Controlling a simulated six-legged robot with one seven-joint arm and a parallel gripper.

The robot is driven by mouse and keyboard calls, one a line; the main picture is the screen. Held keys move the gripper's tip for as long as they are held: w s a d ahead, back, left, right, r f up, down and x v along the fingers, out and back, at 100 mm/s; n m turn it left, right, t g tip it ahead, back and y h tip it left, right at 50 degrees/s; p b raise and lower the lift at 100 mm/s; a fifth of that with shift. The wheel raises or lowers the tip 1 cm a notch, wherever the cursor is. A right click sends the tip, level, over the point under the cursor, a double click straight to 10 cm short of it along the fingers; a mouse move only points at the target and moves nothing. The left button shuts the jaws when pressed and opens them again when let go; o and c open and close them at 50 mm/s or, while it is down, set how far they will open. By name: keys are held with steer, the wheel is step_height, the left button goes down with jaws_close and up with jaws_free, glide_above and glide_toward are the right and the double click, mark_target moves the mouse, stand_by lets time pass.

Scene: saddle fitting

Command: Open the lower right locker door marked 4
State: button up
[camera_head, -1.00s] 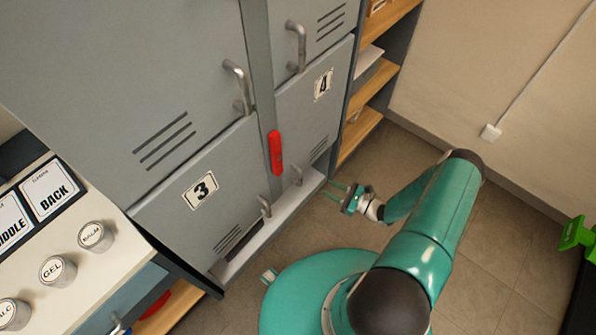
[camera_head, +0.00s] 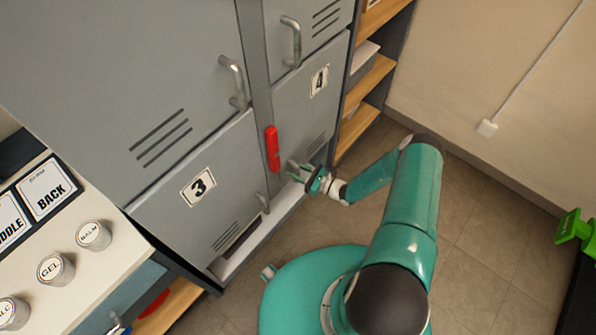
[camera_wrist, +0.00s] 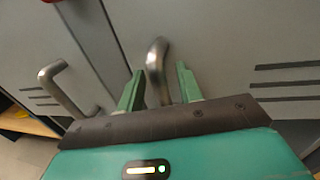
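The grey locker door marked 4 (camera_head: 307,95) is closed at the lower right of the lockers. Its metal handle (camera_wrist: 156,68) stands between the two green fingers in the wrist view; in the head view my gripper largely hides it. My gripper (camera_wrist: 157,88) is open, with one finger on each side of the handle and a visible gap to each. In the head view my gripper (camera_head: 300,172) is low at the door's bottom left corner.
The closed door marked 3 (camera_head: 195,190) is to the left, with its own handle (camera_wrist: 66,88). A red object (camera_head: 272,149) is on the post between the doors. Wooden shelves (camera_head: 370,85) stand right of the lockers. The floor (camera_head: 465,210) at right is clear.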

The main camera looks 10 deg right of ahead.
jaws_close()
